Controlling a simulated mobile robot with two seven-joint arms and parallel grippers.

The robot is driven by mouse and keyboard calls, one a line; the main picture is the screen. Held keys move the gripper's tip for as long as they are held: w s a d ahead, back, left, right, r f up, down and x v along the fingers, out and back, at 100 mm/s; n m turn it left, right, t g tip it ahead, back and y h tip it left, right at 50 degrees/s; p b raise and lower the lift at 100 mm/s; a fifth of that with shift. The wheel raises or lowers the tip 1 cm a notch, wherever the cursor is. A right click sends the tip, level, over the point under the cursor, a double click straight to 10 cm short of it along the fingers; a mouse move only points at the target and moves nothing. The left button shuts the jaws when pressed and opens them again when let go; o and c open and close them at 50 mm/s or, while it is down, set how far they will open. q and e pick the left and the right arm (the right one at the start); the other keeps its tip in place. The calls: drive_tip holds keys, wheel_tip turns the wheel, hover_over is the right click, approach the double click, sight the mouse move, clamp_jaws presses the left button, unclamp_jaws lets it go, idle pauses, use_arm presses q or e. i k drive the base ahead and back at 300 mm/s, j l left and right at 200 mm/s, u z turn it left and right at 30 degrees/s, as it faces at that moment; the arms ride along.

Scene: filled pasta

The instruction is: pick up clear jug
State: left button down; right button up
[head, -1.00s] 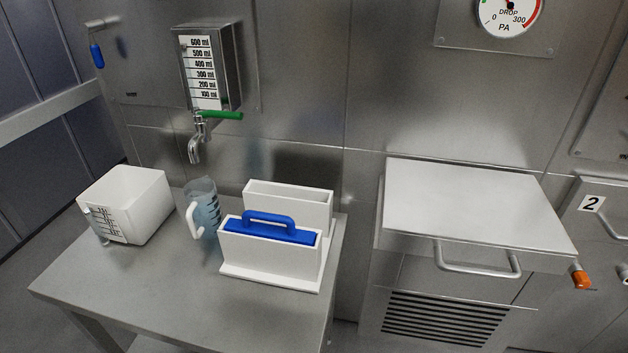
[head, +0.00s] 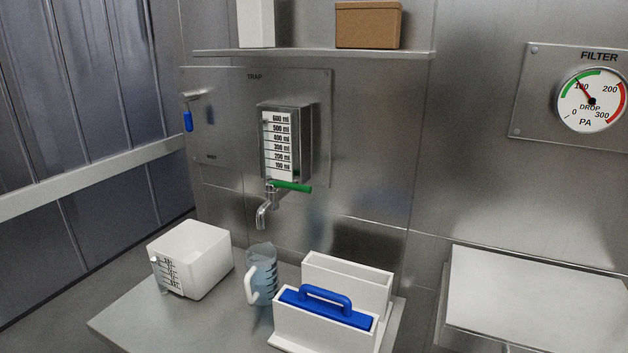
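The clear jug (head: 262,273) stands upright on the steel table (head: 130,318) in the head view, with bluish clear walls, dark measuring marks and a white handle on its left side. It is below and slightly left of the tap's line, close to the white holder. The holder hides part of its lower right side. Neither of my grippers shows in the head view.
A white square tub (head: 205,262) stands left of the jug. A white holder (head: 325,330) with a blue-handled piece (head: 327,303) stands right. A tap (head: 264,212) with a green lever (head: 290,187) hangs above. A shelf (head: 320,54) holds two boxes.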

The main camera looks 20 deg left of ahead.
sight(261, 281)
drive_tip(key=u, duration=0.45)
drive_tip(key=k+u, duration=0.15)
drive_tip(key=u, duration=0.3)
drive_tip(key=k+u, duration=0.1)
drive_tip(key=u, duration=0.3)
